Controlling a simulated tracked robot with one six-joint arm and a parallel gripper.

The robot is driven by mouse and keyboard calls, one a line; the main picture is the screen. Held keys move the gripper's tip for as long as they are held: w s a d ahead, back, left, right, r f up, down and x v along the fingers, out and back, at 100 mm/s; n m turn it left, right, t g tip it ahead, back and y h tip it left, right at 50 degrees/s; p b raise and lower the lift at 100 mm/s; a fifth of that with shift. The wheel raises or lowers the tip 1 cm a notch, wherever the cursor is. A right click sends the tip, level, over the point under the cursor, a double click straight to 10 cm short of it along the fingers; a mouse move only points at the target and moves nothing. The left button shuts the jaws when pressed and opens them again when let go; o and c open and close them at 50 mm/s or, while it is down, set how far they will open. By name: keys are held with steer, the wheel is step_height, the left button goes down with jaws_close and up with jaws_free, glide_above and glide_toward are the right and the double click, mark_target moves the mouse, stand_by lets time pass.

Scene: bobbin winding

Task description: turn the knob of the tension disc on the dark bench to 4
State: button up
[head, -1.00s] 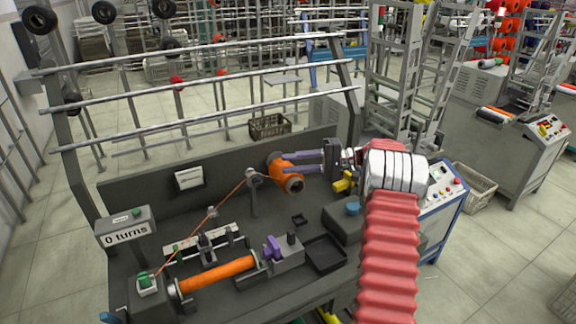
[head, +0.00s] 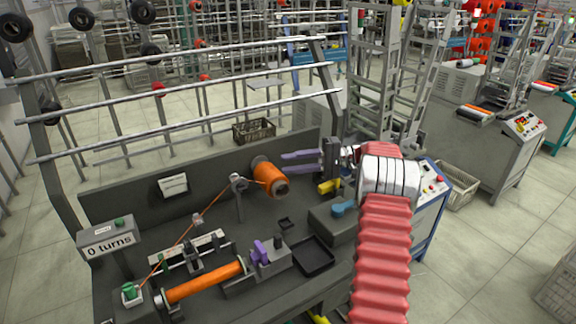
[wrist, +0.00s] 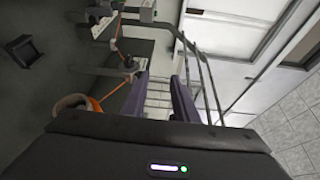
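The tension disc (head: 237,182) is a small grey fitting on a post on the dark bench (head: 215,215). Orange thread runs through it. Its knob and any number are too small to read in the head view. In the wrist view a dark fitting on the thread (wrist: 128,62), probably the disc, lies ahead of the left finger. My gripper (head: 285,163) has two purple fingers pointing left, beside the orange spool (head: 266,178) and to the right of the disc, apart from it. In the wrist view the fingers (wrist: 160,85) are spread with nothing between them.
The orange spool stands near the gripper, between it and the disc. A thread guide (head: 197,219), an orange bobbin (head: 205,283), a purple-handled fitting (head: 260,250), an empty black tray (head: 313,257) and a "0 turns" display (head: 109,243) are on the bench. Metal rails (head: 170,112) run behind.

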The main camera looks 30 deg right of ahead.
steer(key=v, duration=0.3)
steer(key=shift+s+d+r, duration=0.1)
steer(key=shift+d+r, duration=0.15)
steer(key=shift+r, duration=0.05)
stand_by(0.3)
steer(key=shift+o, duration=0.2)
